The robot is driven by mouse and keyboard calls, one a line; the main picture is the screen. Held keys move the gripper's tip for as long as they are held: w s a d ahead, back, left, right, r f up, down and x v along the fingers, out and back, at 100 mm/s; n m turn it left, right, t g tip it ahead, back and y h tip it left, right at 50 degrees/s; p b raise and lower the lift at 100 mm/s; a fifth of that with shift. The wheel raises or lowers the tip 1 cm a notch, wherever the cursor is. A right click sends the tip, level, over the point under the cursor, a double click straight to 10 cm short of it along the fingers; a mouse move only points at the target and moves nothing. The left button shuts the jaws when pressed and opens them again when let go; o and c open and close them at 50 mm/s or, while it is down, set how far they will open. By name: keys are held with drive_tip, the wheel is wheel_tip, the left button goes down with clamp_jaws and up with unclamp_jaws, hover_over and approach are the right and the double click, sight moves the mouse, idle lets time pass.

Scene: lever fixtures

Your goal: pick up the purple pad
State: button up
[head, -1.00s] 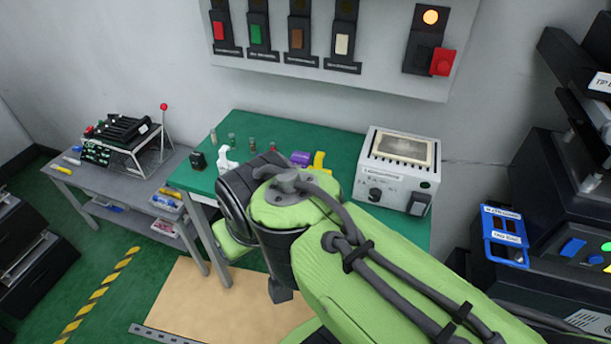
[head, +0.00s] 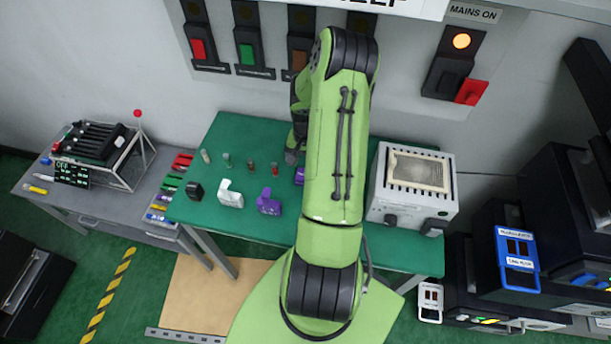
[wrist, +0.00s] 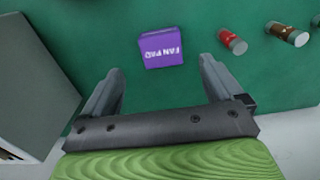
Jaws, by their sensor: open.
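The purple pad (wrist: 162,47) is a small block on the green table, with upside-down lettering that reads FAN PAD in the wrist view. In the head view only a sliver of the purple pad (head: 299,176) shows at the left edge of my arm. My gripper (wrist: 158,72) is open and empty in the wrist view. Its two fingers are spread wide, and the pad lies beyond the gap between their tips, apart from both. In the head view my forearm hides most of the gripper.
Several small vials stand left of the pad, the nearest a red one (head: 275,168). A second purple object (head: 268,202), a white one (head: 230,194) and a black one (head: 195,190) sit nearer the front edge. A white instrument box (head: 412,190) stands right of my arm.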

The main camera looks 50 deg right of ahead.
drive_tip(key=f, duration=0.4)
drive_tip(key=f+p, duration=0.1)
drive_tip(key=f, duration=0.3)
drive_tip(key=shift+a, duration=0.2)
drive_tip(key=c, duration=1)
wheel_tip(320, 180, up, 10)
drive_tip(key=shift+r+b, duration=0.1)
drive_tip(key=shift+b, duration=0.25)
drive_tip(key=o, duration=0.4)
drive_tip(key=shift+c, duration=0.2)
drive_tip(key=c, duration=0.3)
drive_tip(key=shift+w+a, duration=0.1)
